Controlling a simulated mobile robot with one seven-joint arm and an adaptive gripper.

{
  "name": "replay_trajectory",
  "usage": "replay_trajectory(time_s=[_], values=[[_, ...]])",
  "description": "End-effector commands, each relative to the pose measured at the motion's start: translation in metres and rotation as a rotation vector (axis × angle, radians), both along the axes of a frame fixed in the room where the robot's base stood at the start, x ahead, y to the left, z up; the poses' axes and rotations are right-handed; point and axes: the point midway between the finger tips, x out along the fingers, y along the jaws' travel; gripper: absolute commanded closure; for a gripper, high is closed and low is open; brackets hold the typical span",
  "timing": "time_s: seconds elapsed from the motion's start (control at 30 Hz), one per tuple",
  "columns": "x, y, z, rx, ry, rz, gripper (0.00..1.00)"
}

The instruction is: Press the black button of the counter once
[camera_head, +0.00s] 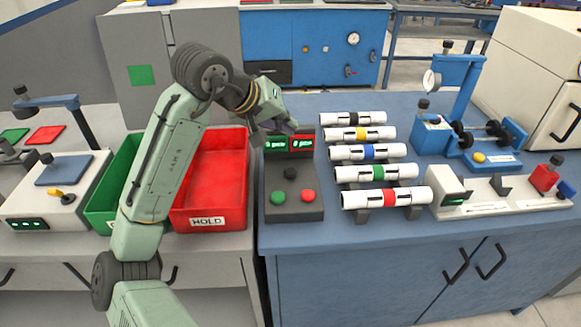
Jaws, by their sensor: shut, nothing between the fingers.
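The counter (294,215) is a dark box on the blue workbench, just right of the red bin. It has two small displays at its top, a black button (290,173) in the middle, and a green button (278,197) and a red button (308,195) below. My gripper (292,127) is shut and empty, above the far end of the counter by the displays. It partly covers the display area. The black button is in clear view, nearer the front than the gripper, and the gripper appears apart from it.
Several white pipes with coloured bands (368,152) lie on supports right of the counter. A red bin (208,213) marked HOLD and a green bin (101,210) stand left. A blue gauge device (433,137) and a grey fixture (500,197) stand further right.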

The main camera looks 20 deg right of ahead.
Motion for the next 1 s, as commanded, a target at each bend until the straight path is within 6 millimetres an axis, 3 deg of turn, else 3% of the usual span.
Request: replay_trajectory(time_s=[0.37, 1.0], values=[[0.001, 0.000, -0.006, -0.002, -0.005, 0.001, 1.00], [0.000, 0.000, -0.082, -0.004, -0.006, 0.001, 1.00]])
